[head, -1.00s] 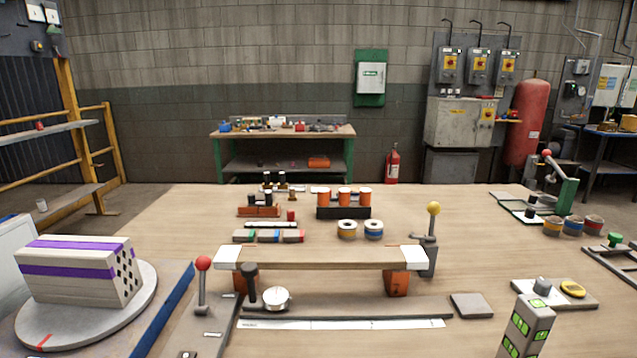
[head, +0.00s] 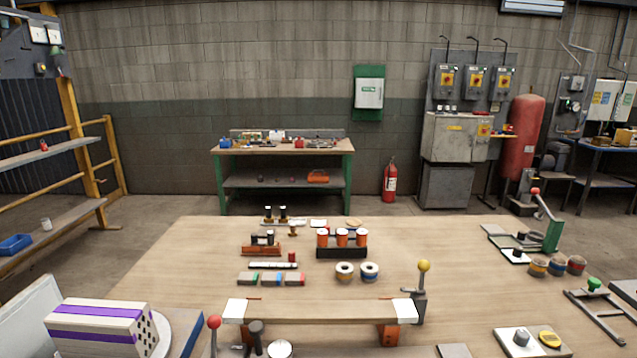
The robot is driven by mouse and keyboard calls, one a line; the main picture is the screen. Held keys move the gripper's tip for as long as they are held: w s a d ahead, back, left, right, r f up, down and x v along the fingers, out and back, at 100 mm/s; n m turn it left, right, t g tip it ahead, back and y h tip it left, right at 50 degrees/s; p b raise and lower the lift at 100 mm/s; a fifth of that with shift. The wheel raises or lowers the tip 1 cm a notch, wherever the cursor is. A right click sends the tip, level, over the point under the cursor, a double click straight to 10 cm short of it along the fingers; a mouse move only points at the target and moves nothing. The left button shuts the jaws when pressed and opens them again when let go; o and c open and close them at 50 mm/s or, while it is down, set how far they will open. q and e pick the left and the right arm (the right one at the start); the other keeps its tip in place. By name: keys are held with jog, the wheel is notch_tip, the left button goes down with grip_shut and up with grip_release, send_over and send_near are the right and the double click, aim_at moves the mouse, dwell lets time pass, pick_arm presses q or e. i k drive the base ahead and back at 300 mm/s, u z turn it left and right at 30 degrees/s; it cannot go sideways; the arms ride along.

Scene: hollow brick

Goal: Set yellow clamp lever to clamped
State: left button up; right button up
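The yellow clamp lever (head: 423,279) has a yellow ball knob on a thin grey rod and stands close to upright. Its grey bracket is at the right end of a wooden board with white end pieces (head: 318,311), which rests on orange blocks. A second lever with a red knob (head: 214,322) stands at the board's left end, its lower part cut off by the frame. Neither of my grippers shows in the head view.
A hollow brick with purple bands (head: 95,328) sits at lower left. Wire spools (head: 344,271), a rack of orange-topped cylinders (head: 342,243) and small blocks (head: 271,279) stand behind the board. A green-based lever with a red knob (head: 548,222) stands at far right.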

aim_at(423, 265)
jog(key=u, duration=1.6)
jog(key=k, duration=1.65)
jog(key=z, duration=1.1)
